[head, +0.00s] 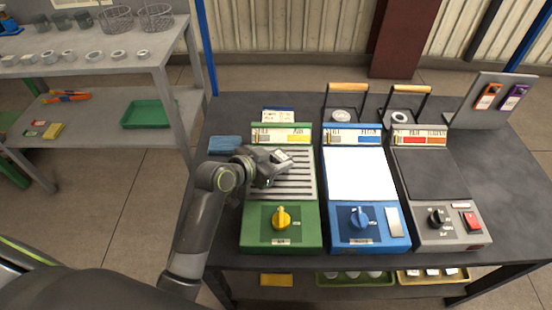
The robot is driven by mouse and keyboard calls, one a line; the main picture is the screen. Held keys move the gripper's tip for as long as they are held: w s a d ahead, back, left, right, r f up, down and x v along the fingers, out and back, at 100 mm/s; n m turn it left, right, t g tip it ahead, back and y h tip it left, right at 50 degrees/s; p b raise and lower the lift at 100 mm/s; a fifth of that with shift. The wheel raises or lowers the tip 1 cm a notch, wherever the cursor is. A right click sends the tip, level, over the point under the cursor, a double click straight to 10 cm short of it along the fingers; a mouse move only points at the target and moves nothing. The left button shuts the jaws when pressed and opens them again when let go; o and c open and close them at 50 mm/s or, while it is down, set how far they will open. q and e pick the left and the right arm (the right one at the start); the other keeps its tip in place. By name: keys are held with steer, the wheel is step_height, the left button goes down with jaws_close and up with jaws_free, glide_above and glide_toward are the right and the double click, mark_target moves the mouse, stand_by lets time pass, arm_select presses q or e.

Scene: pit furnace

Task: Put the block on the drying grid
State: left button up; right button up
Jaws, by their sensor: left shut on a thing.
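The drying grid (297,186) is the slotted grey plate on top of the green station at the left of the dark table. My left arm reaches in from the lower left, and its gripper (277,164) is over the upper left part of this grid. The gripper is shut on a small grey piece, taken to be the block (281,156), mostly hidden by the fingers. I cannot tell whether the block touches the grid. My right gripper is not in view.
A blue station (358,172) with a white plate and a grey station (430,172) with a dark plate stand to the right. Two handled tools (347,88) are behind them. A folded blue cloth (225,144) lies left of the green station.

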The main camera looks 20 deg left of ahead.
arm_select(q)
steer(key=o, duration=0.8)
steer(key=shift+f, duration=0.15)
steer(key=o, duration=0.4)
steer(key=shift+r, duration=0.25)
steer(key=p+v, duration=0.1)
steer(key=v, duration=1.1)
steer(key=shift+f, duration=0.1)
